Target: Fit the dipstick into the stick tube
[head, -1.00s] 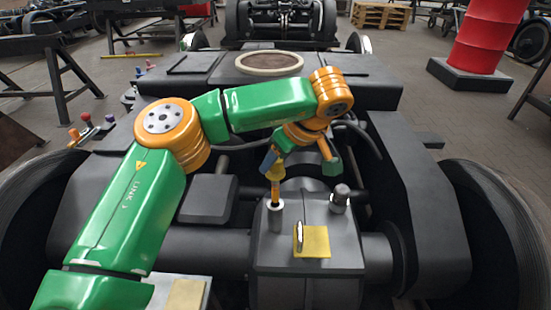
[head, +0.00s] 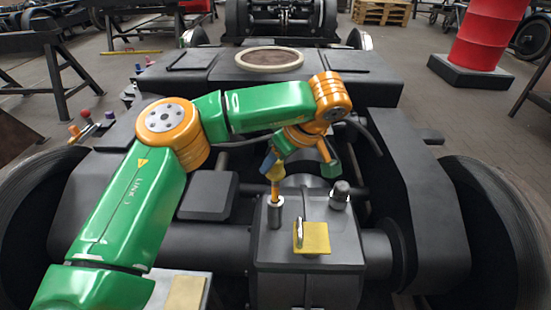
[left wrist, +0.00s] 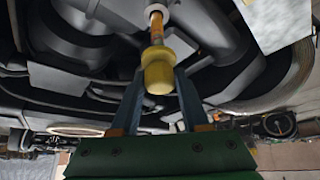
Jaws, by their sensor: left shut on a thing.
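The stick tube (head: 276,214) is a short grey upright sleeve with a pale rim on the dark gearbox housing. The dipstick (head: 275,188) has an orange shaft that stands nearly upright with its lower end inside the tube's mouth. Its yellow grip (left wrist: 158,74) shows between the fingers in the left wrist view, with the shaft running to the tube's pale ring (left wrist: 156,11). My left gripper (head: 271,164) is shut on the dipstick just above the tube. The part of the dipstick inside the tube is hidden. My right gripper is not in view.
A dark capped fitting (head: 340,195) stands on the housing right of the tube. A yellow plate (head: 312,238) with an upright metal piece lies in front. Large wheels (head: 505,225) flank the bogie. A red drum (head: 487,35) stands behind on the right.

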